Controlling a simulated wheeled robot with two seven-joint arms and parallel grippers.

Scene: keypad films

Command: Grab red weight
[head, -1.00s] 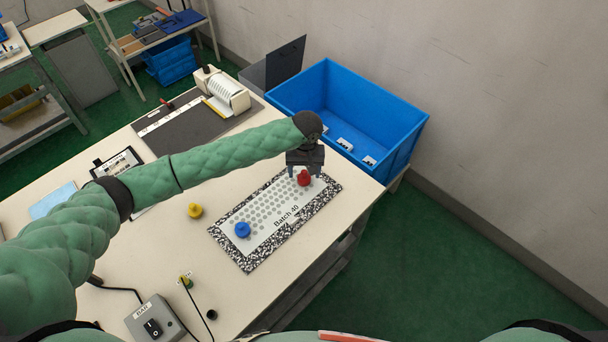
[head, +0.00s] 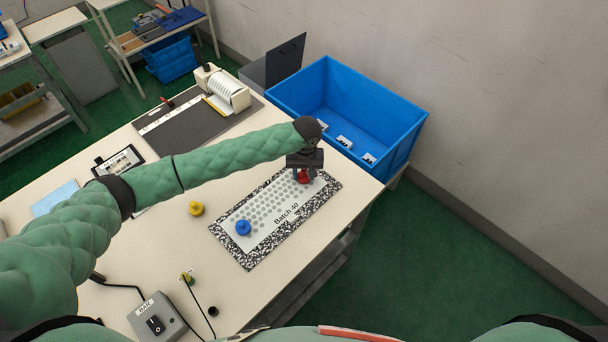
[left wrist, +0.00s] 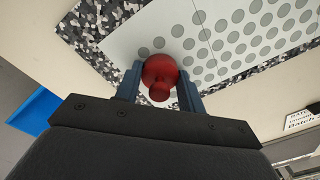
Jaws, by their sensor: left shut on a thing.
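The red weight (head: 303,176) stands at the far right corner of the white dotted film (head: 262,222) marked "Batch 40". My left gripper (head: 304,174) is lowered over it and shut on it. In the left wrist view the red weight (left wrist: 160,75) sits between the two blue-grey fingers of my left gripper (left wrist: 160,85). A blue weight (head: 243,228) stands on the film's near left part. A yellow weight (head: 196,209) stands on the bare table to the left of the film. My right gripper does not show.
A speckled mat (head: 249,262) lies under the film. A blue crate (head: 400,150) with several white labels inside stands beyond the table's right edge. A switch box (head: 152,318) with cables is at the near left. A dark board with a roll (head: 228,90) lies at the back.

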